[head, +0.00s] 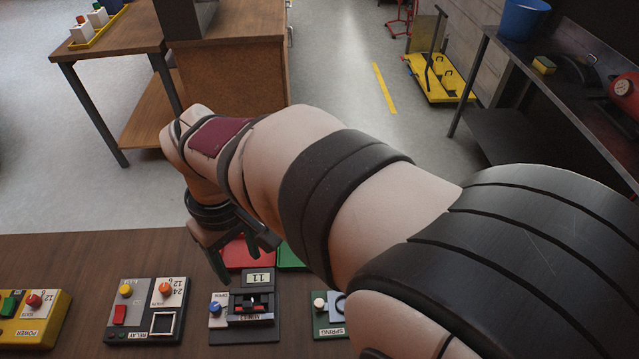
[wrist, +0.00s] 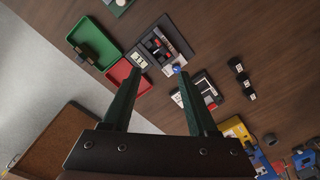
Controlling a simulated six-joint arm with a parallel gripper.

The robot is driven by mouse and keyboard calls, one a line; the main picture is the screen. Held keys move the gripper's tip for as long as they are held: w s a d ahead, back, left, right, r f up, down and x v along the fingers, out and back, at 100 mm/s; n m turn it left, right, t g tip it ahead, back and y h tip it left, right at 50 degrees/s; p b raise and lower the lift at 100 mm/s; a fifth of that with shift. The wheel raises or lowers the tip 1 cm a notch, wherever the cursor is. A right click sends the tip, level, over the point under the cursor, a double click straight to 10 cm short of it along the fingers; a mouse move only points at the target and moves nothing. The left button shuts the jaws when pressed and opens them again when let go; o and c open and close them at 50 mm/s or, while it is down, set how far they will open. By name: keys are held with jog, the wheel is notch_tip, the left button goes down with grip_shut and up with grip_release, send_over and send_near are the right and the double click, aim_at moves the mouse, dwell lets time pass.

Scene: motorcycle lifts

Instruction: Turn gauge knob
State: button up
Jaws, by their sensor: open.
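The gauge (head: 258,281) is a dark unit with a small display that reads 11, on the wooden bench in the head view. Its blue knob (head: 214,308) sits at its left side. In the wrist view the gauge (wrist: 165,45) lies beyond the fingertips, and the blue knob (wrist: 177,69) shows just left of the right fingertip. My gripper (head: 243,252) is open and empty, above the bench behind the gauge. In the wrist view my gripper (wrist: 160,74) has its fingers spread apart, with bench and part of the gauge between them. It appears apart from the knob.
The relay box (head: 147,311) stands left of the gauge, and the yellow power box (head: 33,317) farther left. The spring unit (head: 329,313) is on the right, partly hidden by my arm. A red tray (wrist: 128,80) and a green tray (wrist: 92,42) lie behind the gauge.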

jog(key=s+d+m, duration=0.4)
jog(key=d+m, duration=0.1)
jog(key=d, duration=0.2)
jog(key=s+d+r+m+y, duration=0.1)
jog(key=s+d+m, duration=0.4)
jog(key=d, duration=0.2)
jog(key=shift+r, duration=0.25)
jog(key=n+g+h, duration=0.1)
jog(key=n+h, duration=0.5)
jog(key=n, duration=1)
send_over(213, 306)
jog(key=w+a, duration=0.2)
jog(key=a, duration=0.4)
notch_tip(213, 306, down, 6)
jog(key=shift+y, duration=0.3)
jog(key=x, duration=1.5)
jog(key=shift+s+d+f, duration=0.1)
jog(key=shift+s+f, duration=0.1)
jog(key=shift+f, duration=0.05)
